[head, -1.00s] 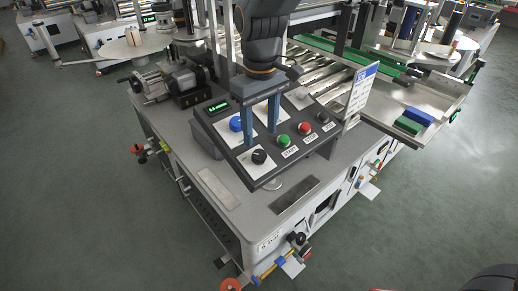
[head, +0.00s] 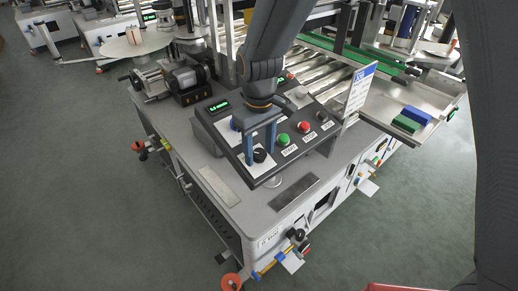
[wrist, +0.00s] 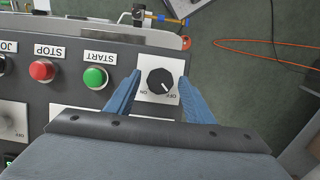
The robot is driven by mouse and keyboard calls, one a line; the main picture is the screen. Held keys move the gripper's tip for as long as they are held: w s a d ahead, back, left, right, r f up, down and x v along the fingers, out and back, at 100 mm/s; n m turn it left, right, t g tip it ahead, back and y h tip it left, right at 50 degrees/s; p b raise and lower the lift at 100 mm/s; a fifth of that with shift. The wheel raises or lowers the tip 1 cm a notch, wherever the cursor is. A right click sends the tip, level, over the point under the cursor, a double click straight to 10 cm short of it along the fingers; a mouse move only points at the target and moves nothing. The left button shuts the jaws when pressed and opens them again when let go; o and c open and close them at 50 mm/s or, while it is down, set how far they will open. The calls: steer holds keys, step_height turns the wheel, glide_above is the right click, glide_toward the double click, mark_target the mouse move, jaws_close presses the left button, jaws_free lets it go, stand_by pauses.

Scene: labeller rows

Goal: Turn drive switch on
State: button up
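The drive switch is a black rotary knob (wrist: 161,80) on a white plate marked ON and OFF, seen in the wrist view. Its white pointer line aims toward the OFF side. In the head view the knob (head: 260,156) sits at the near left of the dark control panel (head: 262,178). My gripper (wrist: 158,92) is open, with its two blue fingers apart on either side of the knob. The fingers also show in the head view (head: 262,150), over the knob. I cannot tell whether either finger touches it.
A green START button (wrist: 95,78) and a red STOP button (wrist: 42,70) are beside the knob, with a black button further along.

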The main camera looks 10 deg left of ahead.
steer(key=c, duration=0.9)
steer(key=shift+m, duration=0.4)
steer(key=m, duration=0.1)
steer(key=m+g+y+p, duration=0.1)
steer(key=m, duration=0.1)
steer(key=shift+w+d+m, duration=0.15)
steer(key=shift+m, duration=0.15)
steer(key=m, duration=0.2)
steer(key=m+y, duration=0.1)
steer(key=m, duration=0.1)
steer(key=shift+d+y, duration=0.15)
steer(key=shift+y, duration=0.15)
steer(key=m, duration=0.2)
steer(key=m+y, duration=0.1)
steer(key=m, duration=0.1)
steer(key=shift+d+f+m+y+b, duration=0.1)
steer(key=shift+m+y+b, duration=0.2)
steer(key=shift+b, duration=0.1)
steer(key=m+y+b, duration=0.1)
steer(key=m, duration=0.3)
steer(key=shift+d, duration=0.1)
steer(key=shift+m+b, duration=0.3)
